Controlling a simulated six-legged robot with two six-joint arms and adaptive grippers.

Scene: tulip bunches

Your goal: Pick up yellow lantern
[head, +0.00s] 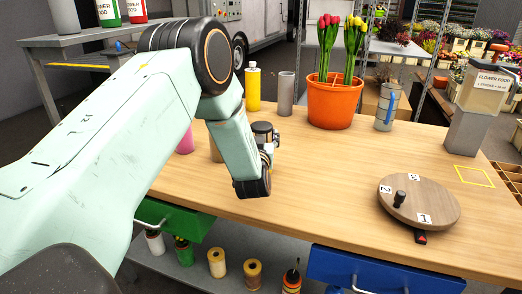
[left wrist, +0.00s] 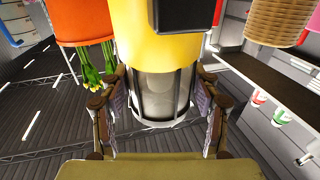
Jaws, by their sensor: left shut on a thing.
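The yellow lantern (left wrist: 158,48) is close up in the left wrist view, which is upside down relative to the table. It has a yellow body and a clear, barred glass section. The two fingers of my left gripper (left wrist: 158,110) are on either side of the glass section, shut on it. In the head view my left gripper (head: 267,146) is over the table behind my forearm, which hides much of it and of the lantern. I cannot tell there whether the lantern touches the table. My right gripper is not in view.
A yellow cylinder (head: 253,90) and a grey cylinder (head: 286,94) stand behind the gripper. An orange pot (head: 334,103) of tulips is right of them. A round wooden turntable (head: 432,205) sits front right. The table's middle (head: 330,175) is clear.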

